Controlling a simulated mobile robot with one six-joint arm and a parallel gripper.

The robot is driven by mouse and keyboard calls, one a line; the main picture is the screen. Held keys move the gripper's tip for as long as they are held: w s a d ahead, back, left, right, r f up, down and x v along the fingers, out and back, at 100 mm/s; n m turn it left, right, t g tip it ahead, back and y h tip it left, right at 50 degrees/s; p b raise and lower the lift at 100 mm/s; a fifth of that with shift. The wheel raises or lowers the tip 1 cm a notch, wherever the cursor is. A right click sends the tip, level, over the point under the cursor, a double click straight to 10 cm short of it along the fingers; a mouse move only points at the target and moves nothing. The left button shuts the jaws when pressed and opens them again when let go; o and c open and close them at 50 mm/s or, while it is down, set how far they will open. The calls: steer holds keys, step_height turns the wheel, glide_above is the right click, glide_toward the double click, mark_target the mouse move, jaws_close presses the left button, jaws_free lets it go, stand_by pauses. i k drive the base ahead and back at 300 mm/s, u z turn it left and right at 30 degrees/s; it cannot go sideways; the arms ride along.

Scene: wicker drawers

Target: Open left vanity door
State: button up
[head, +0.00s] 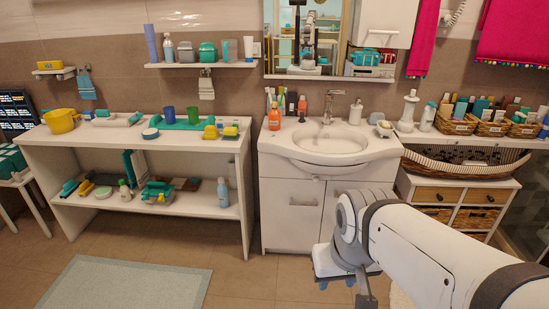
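The left vanity door (289,222) is a white panel below the sink, left of the middle seam, and looks closed. A small grey handle (303,203) sits near its top. The right vanity door (334,196) is partly hidden behind my arm. My gripper (337,283) is at the lower middle of the head view, in front of the vanity, lower than the handle and to its right. It appears apart from the left door. Its fingers are small and partly hidden by my wrist, so their opening is unclear.
A white sink (330,143) tops the vanity. A white shelf table (140,140) with bathroom items stands to the left. A wicker drawer unit (478,197) stands to the right. A pale mat (128,285) lies on the floor. The floor before the left door looks clear.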

mark_target(292, 208)
steer(key=u, duration=0.1)
steer(key=i, duration=1.1)
steer(key=u, duration=0.15)
